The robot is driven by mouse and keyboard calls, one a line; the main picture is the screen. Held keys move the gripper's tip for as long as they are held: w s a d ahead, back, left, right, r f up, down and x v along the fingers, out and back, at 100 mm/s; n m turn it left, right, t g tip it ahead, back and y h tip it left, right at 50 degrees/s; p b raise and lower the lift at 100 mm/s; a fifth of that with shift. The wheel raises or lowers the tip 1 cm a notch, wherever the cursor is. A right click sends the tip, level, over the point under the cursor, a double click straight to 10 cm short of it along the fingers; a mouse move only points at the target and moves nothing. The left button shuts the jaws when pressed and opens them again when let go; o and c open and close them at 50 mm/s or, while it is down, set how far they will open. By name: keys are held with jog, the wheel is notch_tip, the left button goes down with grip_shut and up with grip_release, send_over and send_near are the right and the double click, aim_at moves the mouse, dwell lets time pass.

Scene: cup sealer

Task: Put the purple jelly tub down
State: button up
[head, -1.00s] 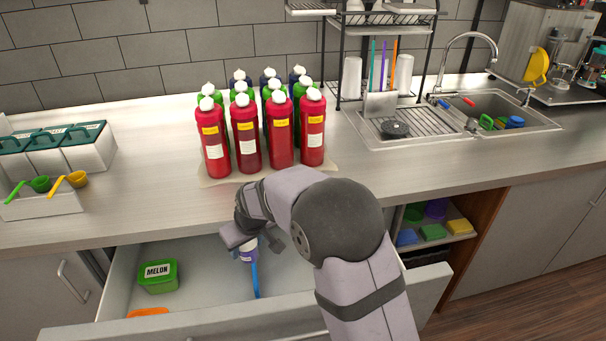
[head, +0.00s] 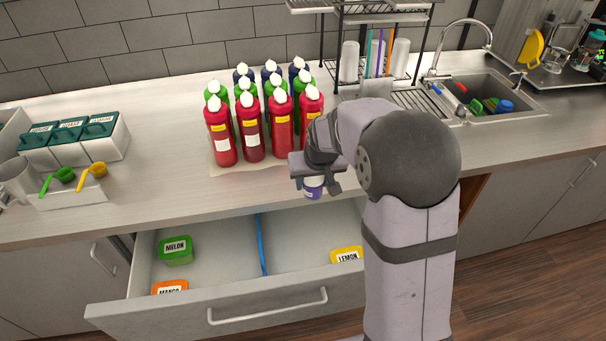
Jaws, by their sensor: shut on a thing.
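My gripper (head: 316,177) is shut on the purple jelly tub (head: 313,188), at the front edge of the counter just above the open drawer. Only part of the tub shows, a purple side with a white label, below the fingers. The open drawer (head: 200,293) holds a green melon tub (head: 176,252), an orange mango tub (head: 170,288) and a yellow lemon tub (head: 346,256). A blue divider (head: 262,245) splits the drawer. My arm hides the drawer's right end.
Several red, green and dark bottles (head: 251,130) stand on a mat just behind my gripper. Teal-lidded containers (head: 72,140) and scoops (head: 65,174) are at the left. The counter between scoops and bottles (head: 160,165) is clear. A sink (head: 485,100) is at the right.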

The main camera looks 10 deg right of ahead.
jog(key=w+b, duration=0.6)
jog(key=w, duration=0.9)
jog(key=shift+d, duration=0.2)
jog(key=shift+w, duration=0.1)
jog(key=shift+f+p, duration=1.75)
jog(key=shift+f, duration=3.2)
jog(key=shift+f, duration=0.2)
jog(key=o, duration=1.1)
